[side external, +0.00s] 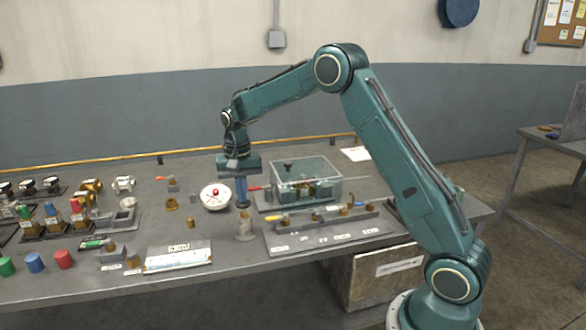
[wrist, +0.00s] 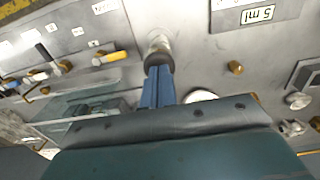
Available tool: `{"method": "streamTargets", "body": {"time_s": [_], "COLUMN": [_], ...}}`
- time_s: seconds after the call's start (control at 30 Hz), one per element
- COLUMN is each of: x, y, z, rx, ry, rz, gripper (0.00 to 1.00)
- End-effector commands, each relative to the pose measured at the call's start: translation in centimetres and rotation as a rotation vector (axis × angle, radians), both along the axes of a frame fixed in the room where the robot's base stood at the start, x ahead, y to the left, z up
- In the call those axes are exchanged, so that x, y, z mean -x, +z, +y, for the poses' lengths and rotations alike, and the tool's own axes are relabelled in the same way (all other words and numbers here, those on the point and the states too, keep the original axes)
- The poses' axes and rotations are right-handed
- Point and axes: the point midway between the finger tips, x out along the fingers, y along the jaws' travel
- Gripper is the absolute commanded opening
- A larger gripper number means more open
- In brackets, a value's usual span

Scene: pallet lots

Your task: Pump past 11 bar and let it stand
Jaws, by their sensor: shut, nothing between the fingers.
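My gripper (side external: 241,203) points straight down above the bench, its blue fingers shut with nothing between them. In the wrist view its dark fingertips (wrist: 158,62) lie close to a pale metal fitting (wrist: 160,42); I cannot tell whether they touch. A clear-walled tank (side external: 320,175) stands just right of the gripper, with a red-ended handle (side external: 258,187) at its left side. A round white dial with a red centre (side external: 215,197) sits left of the gripper; its reading is too small to tell. In the wrist view the dial (wrist: 200,97) is mostly hidden behind my gripper body.
A manifold plate with labels and coloured valve handles (side external: 320,236) lies in front of the tank. A white-faced "5 ml" panel (side external: 178,258) is at the front edge. Bottles, brass fittings and coloured cylinders (side external: 64,259) crowd the left. Some bare bench lies behind the dial.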

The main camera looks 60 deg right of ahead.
Motion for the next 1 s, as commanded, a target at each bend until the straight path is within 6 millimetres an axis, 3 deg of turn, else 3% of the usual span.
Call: {"method": "streamTargets", "body": {"time_s": [0.6, 0.8, 1.0], "x": [-0.2, -0.2, -0.2], "y": [10.2, 12.0, 12.6], "z": [0.0, 0.1, 0.1], "rx": [0.001, 0.001, 0.001], "ry": [0.002, 0.002, 0.001], "rz": [-0.007, -0.006, -0.006], "gripper": [0.00, 0.00, 0.00]}}
